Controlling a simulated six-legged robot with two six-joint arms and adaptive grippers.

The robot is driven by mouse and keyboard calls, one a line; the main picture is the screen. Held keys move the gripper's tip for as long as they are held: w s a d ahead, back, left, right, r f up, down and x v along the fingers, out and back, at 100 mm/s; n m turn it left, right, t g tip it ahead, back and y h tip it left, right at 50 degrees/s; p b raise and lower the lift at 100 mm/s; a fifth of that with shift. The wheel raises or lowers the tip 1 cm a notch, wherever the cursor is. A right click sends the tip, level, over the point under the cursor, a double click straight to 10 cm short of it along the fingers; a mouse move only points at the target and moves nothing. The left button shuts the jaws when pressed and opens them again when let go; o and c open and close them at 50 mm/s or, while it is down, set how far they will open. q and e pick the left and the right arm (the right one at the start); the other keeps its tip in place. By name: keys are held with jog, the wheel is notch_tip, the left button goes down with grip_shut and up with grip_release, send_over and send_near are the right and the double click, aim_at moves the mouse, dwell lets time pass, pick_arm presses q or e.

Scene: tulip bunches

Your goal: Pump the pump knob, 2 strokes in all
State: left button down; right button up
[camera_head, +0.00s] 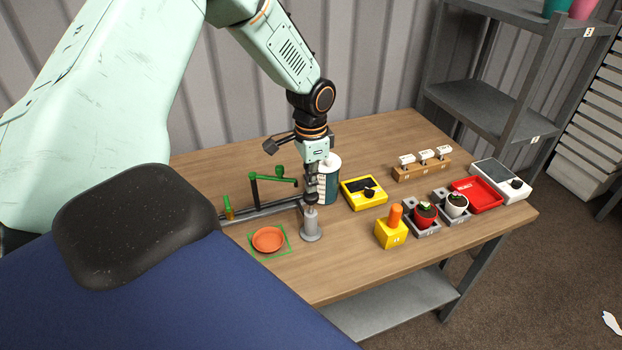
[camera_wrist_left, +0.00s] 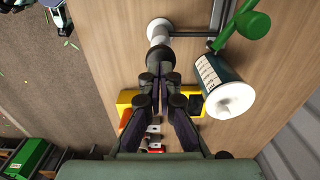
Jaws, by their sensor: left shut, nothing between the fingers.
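The pump is a grey upright cylinder on a round foot (camera_head: 311,228) near the front edge of the wooden table. Its grey body shows in the left wrist view (camera_wrist_left: 158,33), with a dark knob (camera_wrist_left: 160,52) at its top. My left gripper (camera_head: 311,199) points straight down over the pump, shut and empty. In the left wrist view its fingertips (camera_wrist_left: 160,72) are together, right at the knob. Whether they touch the knob or hover just above it I cannot tell. In the head view the gripper mostly hides the knob. My right gripper is in neither view.
A teal canister with a white lid (camera_head: 329,184) stands close behind the pump. A green-armed fixture (camera_head: 268,179) is on the left, and an orange dish (camera_head: 268,240) at front left. A yellow meter (camera_head: 364,193) and yellow block (camera_head: 391,233) are on the right.

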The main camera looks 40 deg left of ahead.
aim_at(311, 194)
pick_arm(q)
jog(key=shift+f, duration=0.35)
jog(key=shift+w+f+b, duration=0.15)
jog(key=shift+f+b, duration=0.25)
jog(key=shift+f, duration=0.15)
jog(key=shift+s+f+b, duration=0.2)
jog(key=shift+f+b, duration=0.1)
jog(key=shift+f, duration=0.15)
jog(key=shift+w+f+b, duration=0.1)
jog(key=shift+f+b, duration=0.2)
jog(key=shift+f, duration=0.35)
jog(key=shift+r, duration=0.1)
notch_tip(311, 194, up, 6)
jog(key=p, duration=0.7)
jog(key=shift+r, duration=0.2)
